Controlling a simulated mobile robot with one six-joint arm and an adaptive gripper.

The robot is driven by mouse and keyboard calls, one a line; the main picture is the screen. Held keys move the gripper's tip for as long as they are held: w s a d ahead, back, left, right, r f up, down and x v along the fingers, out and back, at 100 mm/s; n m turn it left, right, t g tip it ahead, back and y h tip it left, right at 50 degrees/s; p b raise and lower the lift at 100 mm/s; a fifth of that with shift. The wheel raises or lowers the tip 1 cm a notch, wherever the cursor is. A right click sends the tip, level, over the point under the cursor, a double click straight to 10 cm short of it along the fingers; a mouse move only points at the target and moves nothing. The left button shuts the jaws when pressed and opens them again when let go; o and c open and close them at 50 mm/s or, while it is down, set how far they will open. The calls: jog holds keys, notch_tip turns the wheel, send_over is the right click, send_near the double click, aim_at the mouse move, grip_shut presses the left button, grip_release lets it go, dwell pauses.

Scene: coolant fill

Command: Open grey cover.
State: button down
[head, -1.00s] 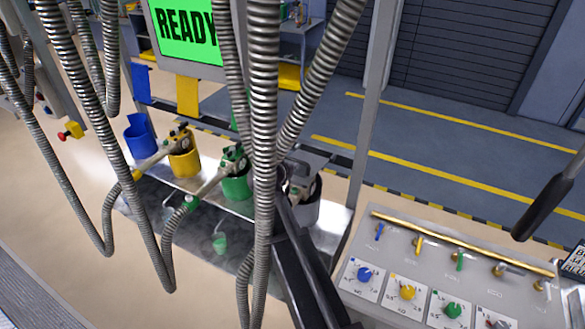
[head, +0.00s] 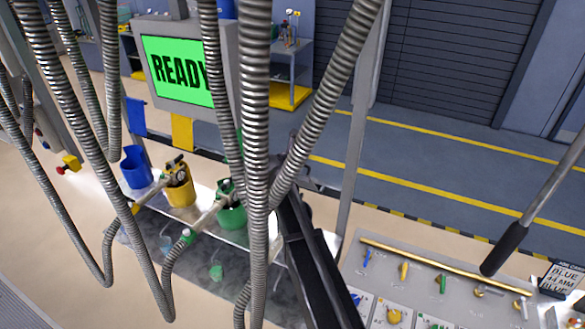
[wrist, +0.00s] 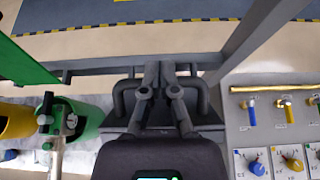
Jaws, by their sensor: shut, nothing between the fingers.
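My gripper (wrist: 158,78) is shut and empty in the wrist view, its two fingers together. Behind and below it is a grey cover (wrist: 120,127), with a bent grey handle (wrist: 118,95) showing on both sides of the fingers. The fingers overlap the middle of the handle in the picture; I cannot tell whether they touch it. The cover looks closed, though my gripper hides its middle. In the head view, my arm and the hanging hoses hide the grey cover.
Blue (head: 136,168), yellow (head: 180,188) and green (head: 231,208) holders stand left of my arm; nozzles sit in the yellow and green ones. Hoses (head: 257,120) hang close in front. A control panel (head: 385,270) is on the right. The screen (head: 178,70) reads READY.

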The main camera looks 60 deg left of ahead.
jog(key=shift+w+a+r, duration=0.15)
jog(key=shift+w+a, duration=0.2)
jog(key=shift+w, duration=0.25)
jog(key=shift+w+a+r, duration=0.15)
jog(key=shift+w+a, duration=0.2)
jog(key=shift+w, duration=0.2)
dwell(0.4)
